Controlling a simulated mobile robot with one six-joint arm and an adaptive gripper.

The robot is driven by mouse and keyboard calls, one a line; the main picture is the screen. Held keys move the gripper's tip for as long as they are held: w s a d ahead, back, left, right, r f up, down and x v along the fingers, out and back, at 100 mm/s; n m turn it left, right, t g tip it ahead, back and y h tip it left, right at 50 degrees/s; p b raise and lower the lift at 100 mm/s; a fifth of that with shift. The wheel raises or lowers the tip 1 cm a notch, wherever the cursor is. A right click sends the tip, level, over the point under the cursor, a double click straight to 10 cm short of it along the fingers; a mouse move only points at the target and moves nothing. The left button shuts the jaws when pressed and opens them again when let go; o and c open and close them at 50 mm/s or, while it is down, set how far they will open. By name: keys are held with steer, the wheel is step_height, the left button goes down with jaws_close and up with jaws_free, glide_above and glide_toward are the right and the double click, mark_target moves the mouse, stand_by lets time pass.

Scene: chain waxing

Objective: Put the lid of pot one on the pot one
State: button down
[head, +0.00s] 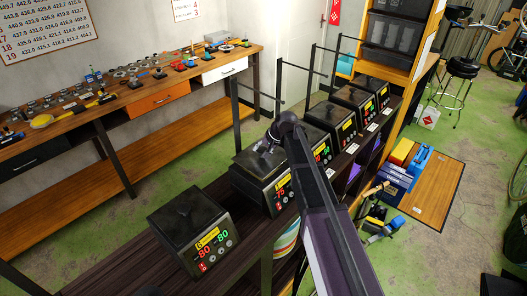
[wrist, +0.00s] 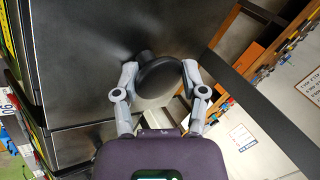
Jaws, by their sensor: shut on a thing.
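My gripper (wrist: 158,82) has its two grey fingers shut on the round black knob (wrist: 157,78) of a dark lid (wrist: 85,45) in the wrist view. In the head view my gripper (head: 264,146) is over the second pot (head: 262,190) from the front, a black box with a lit display. A dark flat top shows beneath it. My arm hides part of that pot, and I cannot tell whether the held lid rests on it or is just above. The nearest pot (head: 195,228) has a dark top and an 80-80 display. I cannot read which pot is number one.
More pots (head: 352,100) stand in a row farther back on the dark shelf (head: 120,262), with thin black uprights beside them. A wooden workbench (head: 135,90) with tools runs along the left wall. Boxes and tools (head: 385,195) lie on the right floor.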

steer(key=shift+f+b, duration=1.45)
steer(key=shift+f, duration=0.25)
steer(key=shift+f, duration=0.1)
steer(key=shift+c, duration=0.4)
jaws_free()
steer(key=shift+s, duration=0.15)
